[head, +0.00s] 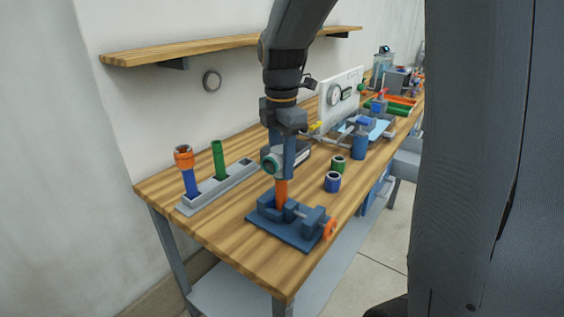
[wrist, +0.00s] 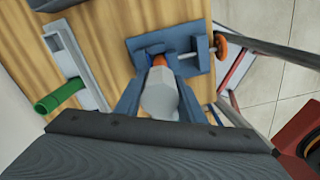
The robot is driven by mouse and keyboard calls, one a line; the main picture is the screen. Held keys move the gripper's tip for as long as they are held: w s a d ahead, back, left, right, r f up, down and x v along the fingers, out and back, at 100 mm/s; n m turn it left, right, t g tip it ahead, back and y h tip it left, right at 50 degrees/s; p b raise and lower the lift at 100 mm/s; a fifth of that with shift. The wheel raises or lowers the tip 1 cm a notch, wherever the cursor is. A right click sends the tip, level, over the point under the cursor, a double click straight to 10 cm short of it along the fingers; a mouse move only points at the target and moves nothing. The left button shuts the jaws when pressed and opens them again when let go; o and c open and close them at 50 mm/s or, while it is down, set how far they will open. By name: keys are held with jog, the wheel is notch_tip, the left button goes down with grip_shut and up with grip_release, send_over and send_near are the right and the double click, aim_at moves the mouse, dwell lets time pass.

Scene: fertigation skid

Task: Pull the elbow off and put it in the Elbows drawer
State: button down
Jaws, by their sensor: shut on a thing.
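My gripper (head: 283,168) is shut on the elbow (head: 270,161), a pale grey fitting with a teal-rimmed opening facing left in the head view. The elbow sits at the top of an upright orange pipe (head: 281,192); whether it is still seated on the pipe is hard to tell. The pipe stands in a blue vise (head: 290,222) near the bench's front edge. In the wrist view the elbow (wrist: 160,95) lies between my two blue fingers. A blue drawer front (head: 373,195) shows under the bench; no label is readable.
A grey rack (head: 215,188) holds a green pipe (head: 219,158) and a blue pipe with an orange top (head: 185,160). A wall shelf (head: 200,48) hangs above. The bench's front left is clear.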

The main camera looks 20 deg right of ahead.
jog(key=shift+r, duration=0.1)
jog(key=shift+r+p, duration=2.9)
jog(key=shift+p, duration=0.1)
jog(key=shift+f, duration=0.1)
